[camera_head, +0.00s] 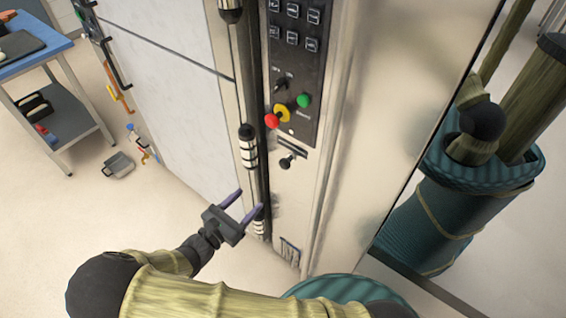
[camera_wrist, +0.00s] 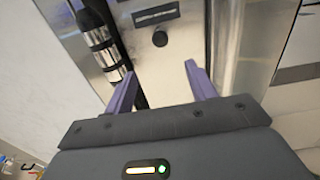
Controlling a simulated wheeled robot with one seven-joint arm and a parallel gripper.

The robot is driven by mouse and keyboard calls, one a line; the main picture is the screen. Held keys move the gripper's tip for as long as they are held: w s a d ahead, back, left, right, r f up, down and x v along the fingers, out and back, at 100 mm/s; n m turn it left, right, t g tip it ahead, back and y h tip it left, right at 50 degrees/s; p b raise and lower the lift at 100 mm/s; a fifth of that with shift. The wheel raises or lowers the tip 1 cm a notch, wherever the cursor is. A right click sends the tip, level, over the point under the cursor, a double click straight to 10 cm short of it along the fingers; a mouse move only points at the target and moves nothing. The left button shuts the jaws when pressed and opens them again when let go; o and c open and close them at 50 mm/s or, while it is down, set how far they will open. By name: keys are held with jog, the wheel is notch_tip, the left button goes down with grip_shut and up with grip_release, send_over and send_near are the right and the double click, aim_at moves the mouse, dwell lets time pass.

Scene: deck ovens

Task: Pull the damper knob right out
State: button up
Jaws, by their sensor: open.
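The damper knob (camera_head: 286,162) is a small black knob on the steel front of the oven, below the control panel and under a dark slot. In the wrist view the knob (camera_wrist: 160,39) shows ahead of the fingers, just below a dark slot plate. My gripper (camera_head: 245,206) has two purple fingers, spread apart with nothing between them. It is below and left of the knob in the head view, apart from it. In the wrist view the fingertips (camera_wrist: 160,75) point toward the panel, below the knob. How far the knob stands out is hard to tell.
The control panel (camera_head: 296,60) above has black buttons, a green button (camera_head: 303,101) and a red knob (camera_head: 271,120). A dark vertical pipe (camera_head: 247,140) with bright bands runs left of the knob. A blue table (camera_head: 40,50) stands far left. The floor between is mostly clear.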

aim_at(282, 167)
jog(key=p+x, duration=0.2)
jog(key=x, duration=1.5)
jog(key=shift+w+d, duration=0.15)
jog(key=shift+d, duration=0.05)
